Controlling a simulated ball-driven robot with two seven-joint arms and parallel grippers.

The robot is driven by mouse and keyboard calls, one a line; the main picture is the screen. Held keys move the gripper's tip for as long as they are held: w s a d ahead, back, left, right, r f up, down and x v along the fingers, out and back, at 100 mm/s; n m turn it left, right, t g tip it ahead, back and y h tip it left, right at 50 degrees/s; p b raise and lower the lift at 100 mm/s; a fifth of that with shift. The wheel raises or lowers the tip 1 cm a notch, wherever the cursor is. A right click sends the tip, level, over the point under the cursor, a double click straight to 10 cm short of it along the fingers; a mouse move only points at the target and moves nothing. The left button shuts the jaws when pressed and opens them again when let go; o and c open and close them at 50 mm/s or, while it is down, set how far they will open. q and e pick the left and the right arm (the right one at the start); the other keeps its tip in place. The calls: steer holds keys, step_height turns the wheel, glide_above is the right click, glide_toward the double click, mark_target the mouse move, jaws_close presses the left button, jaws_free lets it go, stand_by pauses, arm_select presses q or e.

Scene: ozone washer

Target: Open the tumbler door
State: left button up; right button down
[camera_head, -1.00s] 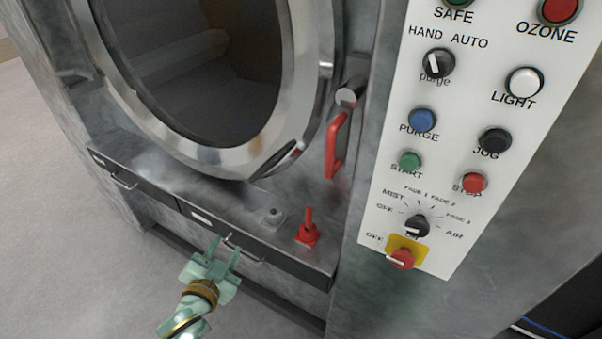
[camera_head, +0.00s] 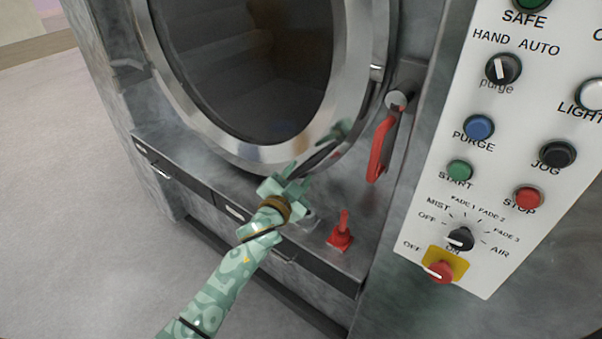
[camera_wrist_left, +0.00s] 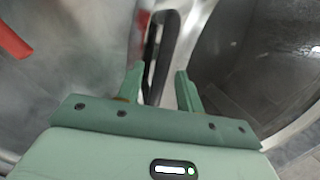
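The tumbler door is a round metal ring (camera_head: 244,152) around dark glass, and it looks closed. A dark, slim door handle (camera_head: 322,153) sits on the ring's lower right. It also shows in the wrist view as a dark upright loop (camera_wrist_left: 161,42). My green left gripper (camera_head: 299,174) is in front of the ring's lower right, just below the handle. In the wrist view its two fingers (camera_wrist_left: 158,73) are apart, with the handle's lower end seen between them. I cannot tell whether they touch it. My right gripper is not in view.
A red lever (camera_head: 381,150) hangs right of the door. A red switch (camera_head: 341,235) stands on the ledge (camera_head: 372,225) below. The white control panel (camera_head: 480,215) with knobs and buttons is at the right. Open floor (camera_head: 80,200) lies to the left.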

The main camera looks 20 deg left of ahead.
arm_select(q)
steer(key=shift+w+d, duration=0.15)
steer(key=shift+w, duration=0.8)
steer(key=shift+s, duration=0.1)
jaws_close()
